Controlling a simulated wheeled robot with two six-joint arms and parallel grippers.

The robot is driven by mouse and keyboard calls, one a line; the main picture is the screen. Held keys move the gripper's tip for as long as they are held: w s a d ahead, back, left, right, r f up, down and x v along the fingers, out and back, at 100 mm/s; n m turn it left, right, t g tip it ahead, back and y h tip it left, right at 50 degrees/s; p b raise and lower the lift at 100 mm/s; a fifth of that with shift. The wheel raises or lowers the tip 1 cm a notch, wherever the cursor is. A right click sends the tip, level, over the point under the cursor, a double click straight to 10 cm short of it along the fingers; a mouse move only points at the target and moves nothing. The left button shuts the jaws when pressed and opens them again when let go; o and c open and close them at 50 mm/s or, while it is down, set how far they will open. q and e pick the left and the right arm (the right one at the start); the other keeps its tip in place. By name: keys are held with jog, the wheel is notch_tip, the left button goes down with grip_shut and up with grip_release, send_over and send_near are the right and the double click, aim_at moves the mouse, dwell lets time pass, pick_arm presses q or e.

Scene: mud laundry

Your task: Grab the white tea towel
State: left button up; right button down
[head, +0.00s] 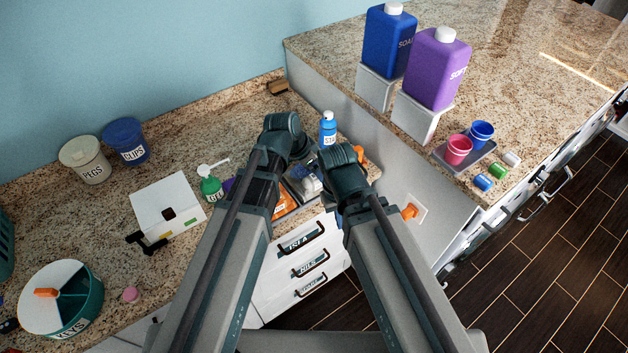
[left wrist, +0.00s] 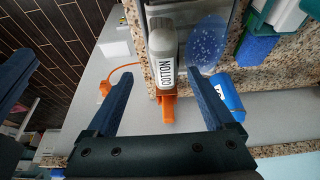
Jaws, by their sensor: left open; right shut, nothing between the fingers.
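I cannot make out a white tea towel in either view. White drawers (head: 297,258) with dark handles stand under the counter, and the top label begins with "TEA". They look closed. My left gripper (left wrist: 160,92) is open in the left wrist view, its two dark blue fingers apart.
A blue bottle (head: 328,128) stands just behind the grippers. A green bottle (head: 211,186), white box (head: 168,204), tubs and a round keys container (head: 61,300) occupy the left counter. The raised right counter (head: 540,75) holds soap bottles on stands and cups on a tray.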

pick_arm(q)
jog(key=b+x, duration=0.4)
jog(key=x, duration=0.1)
jog(key=shift+w+a+f+b, duration=0.1)
jog(key=shift+w+a+b, duration=0.05)
jog(key=shift+w+b, duration=0.2)
grip_shut()
